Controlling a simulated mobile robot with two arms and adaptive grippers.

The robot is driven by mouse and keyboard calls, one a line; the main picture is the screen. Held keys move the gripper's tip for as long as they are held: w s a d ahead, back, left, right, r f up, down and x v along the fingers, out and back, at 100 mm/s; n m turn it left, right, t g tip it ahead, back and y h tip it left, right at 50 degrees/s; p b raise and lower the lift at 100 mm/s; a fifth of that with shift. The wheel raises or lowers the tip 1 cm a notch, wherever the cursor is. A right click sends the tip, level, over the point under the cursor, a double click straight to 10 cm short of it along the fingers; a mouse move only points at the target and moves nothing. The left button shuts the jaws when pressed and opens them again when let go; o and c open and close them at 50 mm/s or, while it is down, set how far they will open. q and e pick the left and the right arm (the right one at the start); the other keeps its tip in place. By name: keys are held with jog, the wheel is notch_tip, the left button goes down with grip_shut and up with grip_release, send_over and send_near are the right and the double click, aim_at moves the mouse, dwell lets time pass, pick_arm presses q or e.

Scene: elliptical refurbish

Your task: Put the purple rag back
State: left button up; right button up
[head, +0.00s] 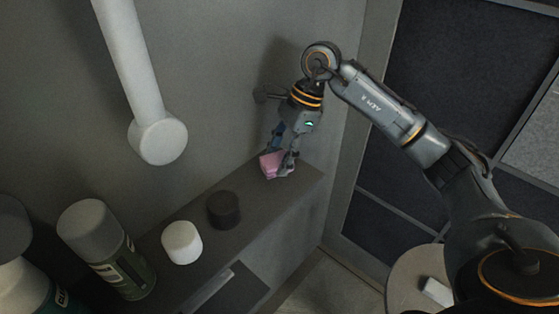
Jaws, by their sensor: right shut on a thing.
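The purple rag (270,166) shows as a small pink-purple piece near the right end of the dark shelf top (255,208). My right gripper (280,160) points down and is shut on the rag. The fingers hide part of it. The rag is at or just above the shelf surface; I cannot tell whether it touches. My left gripper is not in the head view.
On the shelf stand a black cylinder (223,209), a white cylinder (182,242) and a green spray can (112,254). A white pipe (140,80) hangs at the upper left. A round table (405,275) with a white object is at the lower right.

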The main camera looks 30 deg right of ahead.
notch_tip(320, 180, down, 2)
jog(key=shift+f+p, duration=0.1)
jog(key=shift+p, duration=0.4)
jog(key=shift+s+f, duration=0.1)
jog(key=shift+f, duration=0.1)
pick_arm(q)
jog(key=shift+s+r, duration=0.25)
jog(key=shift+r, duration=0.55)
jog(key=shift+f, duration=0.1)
pick_arm(e)
jog(key=shift+f+b, duration=0.2)
jog(key=shift+b, duration=0.1)
jog(key=o, duration=1)
jog(key=shift+r, duration=0.1)
